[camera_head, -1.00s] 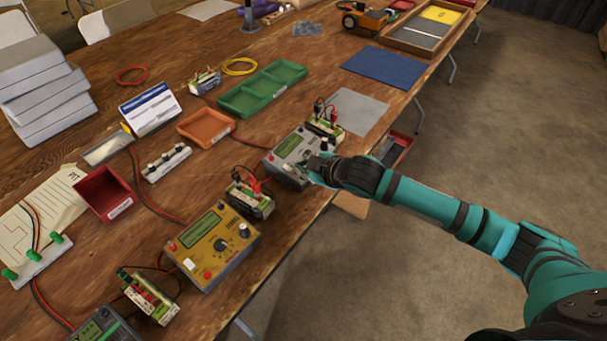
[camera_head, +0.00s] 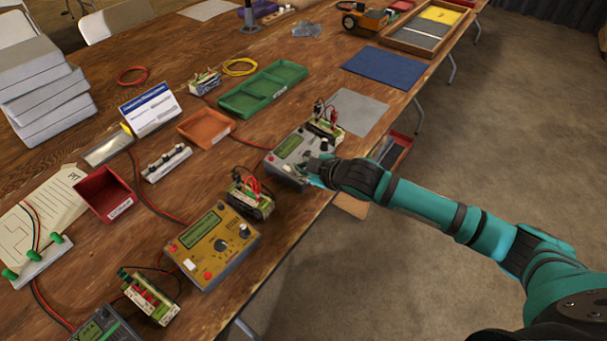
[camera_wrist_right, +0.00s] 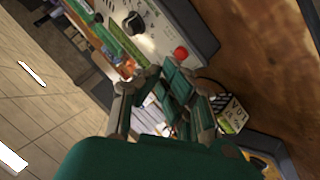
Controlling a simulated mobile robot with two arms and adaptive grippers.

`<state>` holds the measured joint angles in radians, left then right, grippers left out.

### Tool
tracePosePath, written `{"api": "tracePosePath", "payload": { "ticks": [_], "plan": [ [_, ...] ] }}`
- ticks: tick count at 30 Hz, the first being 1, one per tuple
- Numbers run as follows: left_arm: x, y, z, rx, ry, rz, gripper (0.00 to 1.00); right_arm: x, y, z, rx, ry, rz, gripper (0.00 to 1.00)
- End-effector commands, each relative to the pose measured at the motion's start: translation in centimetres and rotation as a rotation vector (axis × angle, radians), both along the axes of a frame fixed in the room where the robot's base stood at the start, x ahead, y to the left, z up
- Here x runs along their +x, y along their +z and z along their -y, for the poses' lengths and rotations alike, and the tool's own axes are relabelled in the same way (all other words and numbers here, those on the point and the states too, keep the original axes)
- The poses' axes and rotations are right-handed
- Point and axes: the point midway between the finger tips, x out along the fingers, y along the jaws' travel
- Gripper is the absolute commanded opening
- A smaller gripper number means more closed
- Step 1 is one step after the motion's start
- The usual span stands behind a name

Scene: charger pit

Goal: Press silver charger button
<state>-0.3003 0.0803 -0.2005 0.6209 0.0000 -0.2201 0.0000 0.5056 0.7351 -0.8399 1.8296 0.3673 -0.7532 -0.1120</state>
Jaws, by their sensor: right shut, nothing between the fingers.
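The silver charger (camera_head: 289,148) sits near the table's front edge, with a green screen and a dark knob. It also fills the upper part of the right wrist view (camera_wrist_right: 188,25), where its black knob (camera_wrist_right: 133,22) and round red button (camera_wrist_right: 181,53) show. My right gripper (camera_head: 309,171) is at the charger's front edge and covers part of its face in the head view. In the wrist view the gripper's fingertips (camera_wrist_right: 160,72) are shut and empty, just below and left of the red button. I cannot tell whether they touch the charger. My left gripper is not in view.
A yellow charger (camera_head: 217,244) stands nearer on the table. Battery packs with leads stand beside the chargers, one (camera_head: 250,197) between them and one (camera_head: 325,122) behind the silver charger. A grey mat (camera_head: 360,110) lies beyond. Open floor is to the right.

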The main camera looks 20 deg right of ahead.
Motion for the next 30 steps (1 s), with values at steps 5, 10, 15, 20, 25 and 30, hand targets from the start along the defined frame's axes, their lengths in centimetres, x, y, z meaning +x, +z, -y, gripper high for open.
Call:
{"api": "tracePosePath", "payload": {
  "ticks": [5,10,15,20,25,30],
  "plan": [
    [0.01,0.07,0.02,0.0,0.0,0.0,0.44,0.03,-0.26,-0.04,0.001,0.001,0.001,0.0],
    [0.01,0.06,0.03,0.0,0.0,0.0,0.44,0.02,-0.25,-0.04,0.001,0.001,0.001,0.0],
    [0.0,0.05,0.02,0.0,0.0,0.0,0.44,0.03,-0.32,-0.05,0.0,0.0,0.0,0.0],
    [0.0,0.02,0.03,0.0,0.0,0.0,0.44,0.05,-0.51,-0.07,0.0,0.0,0.0,0.0],
    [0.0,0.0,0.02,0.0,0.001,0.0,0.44,0.08,-0.71,-0.08,-0.001,0.001,0.0,0.0],
    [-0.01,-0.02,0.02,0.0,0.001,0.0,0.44,0.1,-0.94,-0.1,-0.001,0.0,0.0,0.0]
  ]
}}
